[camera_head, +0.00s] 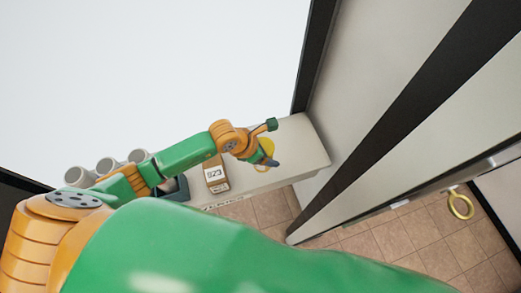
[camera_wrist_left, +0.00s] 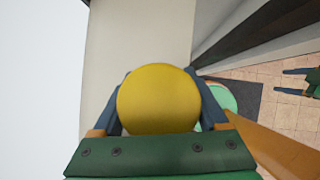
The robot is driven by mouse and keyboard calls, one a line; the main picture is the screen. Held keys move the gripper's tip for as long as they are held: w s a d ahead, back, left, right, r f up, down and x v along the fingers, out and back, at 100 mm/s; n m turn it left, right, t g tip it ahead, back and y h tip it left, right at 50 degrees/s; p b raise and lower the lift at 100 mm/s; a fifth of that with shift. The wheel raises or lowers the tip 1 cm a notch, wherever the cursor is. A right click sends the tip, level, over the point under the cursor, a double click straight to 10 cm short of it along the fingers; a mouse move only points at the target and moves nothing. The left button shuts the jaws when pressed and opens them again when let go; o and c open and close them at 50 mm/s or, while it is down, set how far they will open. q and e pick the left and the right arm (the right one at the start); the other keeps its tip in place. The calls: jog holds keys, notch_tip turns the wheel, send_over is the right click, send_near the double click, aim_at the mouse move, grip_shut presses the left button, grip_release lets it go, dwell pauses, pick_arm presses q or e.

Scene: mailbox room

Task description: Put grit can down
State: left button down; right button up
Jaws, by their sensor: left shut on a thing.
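The grit can is yellow and round-topped; in the left wrist view the can (camera_wrist_left: 158,100) sits between the two dark fingers of my left gripper (camera_wrist_left: 160,82). In the head view the yellow can (camera_head: 267,145) shows partly behind my left gripper (camera_head: 268,156). My left gripper is shut on it, over the white counter (camera_head: 300,148) near its rounded right end. I cannot tell whether the can touches the counter. My right gripper (camera_wrist_left: 293,82) shows small at the right edge of the left wrist view, over the tiled floor, with its fingers apart and nothing seen between them.
A brown box marked 923 (camera_head: 215,175) stands on the counter left of my left gripper. A dark tray (camera_head: 175,190) and several grey cylinders (camera_head: 107,165) are further left. A pale wall (camera_head: 365,75) rises right of the counter. A yellow ring (camera_head: 461,206) is at far right. The counter's right end is clear.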

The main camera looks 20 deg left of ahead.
pick_arm(q)
jog(key=f, duration=0.1)
jog(key=w+a+f+b, duration=0.1)
jog(key=w+f+b, duration=0.1)
jog(key=shift+a+f, duration=0.25)
jog(key=shift+a, duration=0.1)
notch_tip(320, 180, down, 3)
jog(key=b, duration=0.3)
jog(key=shift+f, duration=0.1)
jog(key=shift+r, duration=0.25)
grip_release()
jog(key=shift+p, duration=0.3)
jog(key=v, duration=1.2)
